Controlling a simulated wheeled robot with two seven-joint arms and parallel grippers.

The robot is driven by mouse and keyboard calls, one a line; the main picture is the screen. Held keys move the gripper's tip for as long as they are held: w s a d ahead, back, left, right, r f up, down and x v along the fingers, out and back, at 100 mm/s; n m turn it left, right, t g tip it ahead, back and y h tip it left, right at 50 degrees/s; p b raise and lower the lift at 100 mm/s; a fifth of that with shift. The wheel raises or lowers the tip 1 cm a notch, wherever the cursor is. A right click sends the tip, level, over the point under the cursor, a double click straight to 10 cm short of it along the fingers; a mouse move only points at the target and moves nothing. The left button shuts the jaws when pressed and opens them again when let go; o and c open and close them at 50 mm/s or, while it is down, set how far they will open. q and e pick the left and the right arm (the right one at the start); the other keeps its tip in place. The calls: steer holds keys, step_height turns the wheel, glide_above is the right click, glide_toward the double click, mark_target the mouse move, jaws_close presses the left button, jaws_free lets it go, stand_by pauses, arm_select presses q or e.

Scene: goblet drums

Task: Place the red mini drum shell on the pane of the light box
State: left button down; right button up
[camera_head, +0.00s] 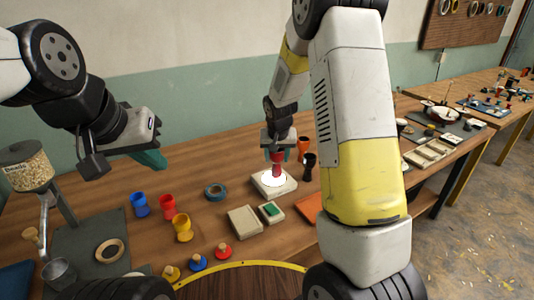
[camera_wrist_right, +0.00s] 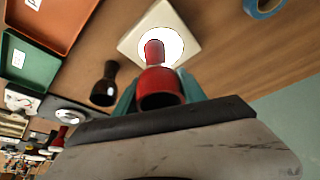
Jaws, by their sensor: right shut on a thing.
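The red mini drum shell (camera_head: 277,167) is a goblet shape, upright over the light box (camera_head: 286,189). My right gripper (camera_head: 276,151) is shut on its upper part. In the right wrist view, the shell (camera_wrist_right: 160,84) is between the teal fingers (camera_wrist_right: 158,98), its far end in front of the glowing round pane (camera_wrist_right: 176,46) of the cream light box (camera_wrist_right: 177,18). I cannot tell whether its foot touches the pane. My left gripper (camera_head: 150,158) hangs over the table at the left, apart from everything; its finger gap is not clear.
Another red shell (camera_head: 168,207), a blue shell (camera_head: 139,205) and a yellow shell (camera_head: 182,230) stand left. A tape roll (camera_head: 215,191) and a cream tray (camera_head: 244,221) are nearby.

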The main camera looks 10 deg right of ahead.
mark_target(274, 161)
steer(key=shift+w+a+f, duration=0.1)
steer(key=shift+w+f, duration=0.65)
steer(key=shift+f, duration=0.2)
steer(key=shift+w+a+f, duration=0.1)
steer(key=shift+w+f, duration=0.65)
steer(key=shift+f, duration=0.2)
steer(key=shift+f, duration=0.15)
steer(key=o, duration=1.4)
